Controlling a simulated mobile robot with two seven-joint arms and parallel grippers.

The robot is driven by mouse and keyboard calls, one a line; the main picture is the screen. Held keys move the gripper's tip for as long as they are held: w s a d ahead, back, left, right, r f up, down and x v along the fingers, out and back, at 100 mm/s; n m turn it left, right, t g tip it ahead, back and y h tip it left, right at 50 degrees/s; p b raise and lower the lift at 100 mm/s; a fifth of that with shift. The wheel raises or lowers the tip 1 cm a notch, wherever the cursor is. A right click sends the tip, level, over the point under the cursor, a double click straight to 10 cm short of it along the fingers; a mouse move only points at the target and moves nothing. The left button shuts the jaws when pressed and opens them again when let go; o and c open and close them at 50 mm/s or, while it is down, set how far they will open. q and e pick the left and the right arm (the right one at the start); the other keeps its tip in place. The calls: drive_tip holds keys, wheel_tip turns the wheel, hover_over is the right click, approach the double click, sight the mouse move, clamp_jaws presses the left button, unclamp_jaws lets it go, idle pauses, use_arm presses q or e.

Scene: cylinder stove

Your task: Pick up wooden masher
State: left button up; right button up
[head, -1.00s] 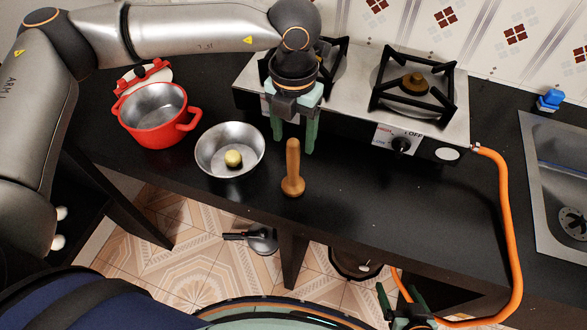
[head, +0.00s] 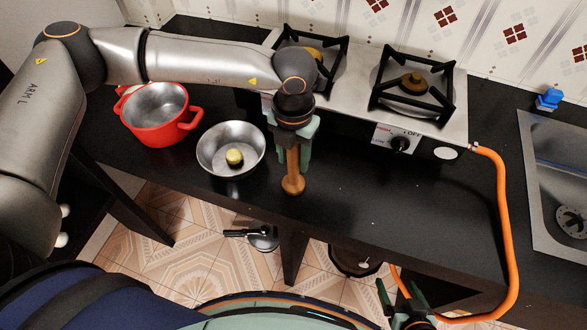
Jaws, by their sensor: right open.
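The wooden masher (head: 293,184) stands upright on the black counter, its round base down. My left gripper (head: 292,158) has come down over its handle, with a green finger on each side. The upper handle is hidden by the gripper, and I cannot tell whether the fingers press on it or stand slightly apart. My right gripper (head: 396,300) is open and empty at the bottom of the view, in front of the counter's edge.
A metal bowl (head: 215,145) with a small yellowish round thing (head: 235,156) sits left of the masher, beside a red pot (head: 158,134). The stove (head: 350,100) stands behind. An orange hose (head: 508,220) and sink (head: 540,170) are right. The counter (head: 400,200) right of the masher is clear.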

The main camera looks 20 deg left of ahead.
use_arm(q)
clamp_jaws()
drive_tip(key=shift+r, duration=0.15)
idle(0.4)
